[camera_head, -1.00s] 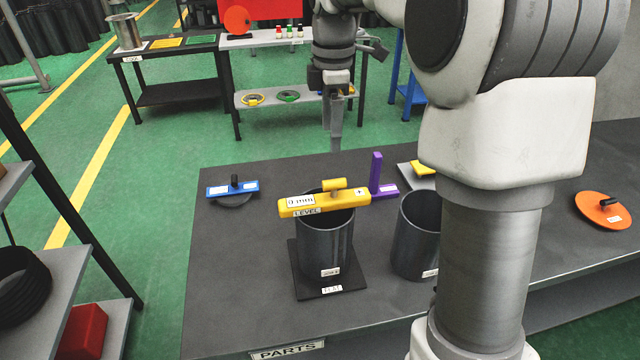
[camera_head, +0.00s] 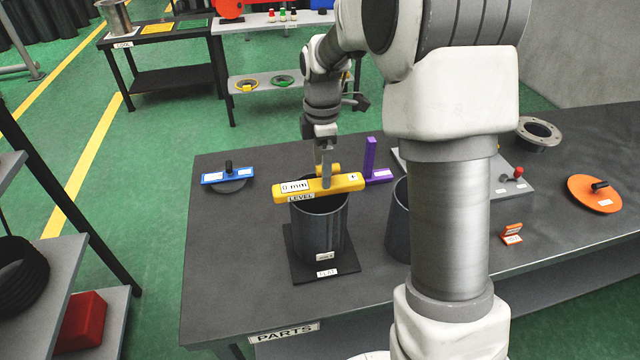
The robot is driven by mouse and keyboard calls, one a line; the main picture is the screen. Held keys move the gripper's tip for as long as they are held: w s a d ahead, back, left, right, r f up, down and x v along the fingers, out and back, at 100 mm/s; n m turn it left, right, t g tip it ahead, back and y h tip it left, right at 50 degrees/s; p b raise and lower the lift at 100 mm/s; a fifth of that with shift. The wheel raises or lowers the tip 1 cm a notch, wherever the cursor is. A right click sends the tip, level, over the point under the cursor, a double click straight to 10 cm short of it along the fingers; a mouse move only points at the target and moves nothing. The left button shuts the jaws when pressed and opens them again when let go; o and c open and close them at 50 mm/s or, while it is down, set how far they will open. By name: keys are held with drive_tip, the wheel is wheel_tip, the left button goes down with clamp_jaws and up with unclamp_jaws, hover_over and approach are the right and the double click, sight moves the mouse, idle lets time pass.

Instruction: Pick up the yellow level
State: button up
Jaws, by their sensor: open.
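The yellow level (camera_head: 345,183) lies across the open top of a dark grey cylinder (camera_head: 320,232). It has a white "0 mm" label, a "LEVEL" tag and a small yellow handle (camera_head: 336,169) on its back side. The cylinder stands upright on a black plate (camera_head: 297,262) on the table. My gripper (camera_head: 326,180) points down at the middle of the level, by the handle. Its fingers are open; the view does not clearly show whether they straddle or touch the handle.
A purple square (camera_head: 371,160) stands just right of the level. A second dark cylinder (camera_head: 397,222) is partly hidden behind my arm. A blue tool (camera_head: 229,178) lies left on the dark table (camera_head: 225,270). An orange disc (camera_head: 594,194) and a grey flange (camera_head: 538,134) are at right.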

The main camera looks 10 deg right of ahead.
sight(320, 182)
drive_tip(key=f, duration=0.4)
drive_tip(key=shift+a+f+p, duration=0.2)
drive_tip(key=shift+f+p, duration=0.15)
clamp_jaws()
drive_tip(key=shift+r, duration=0.1)
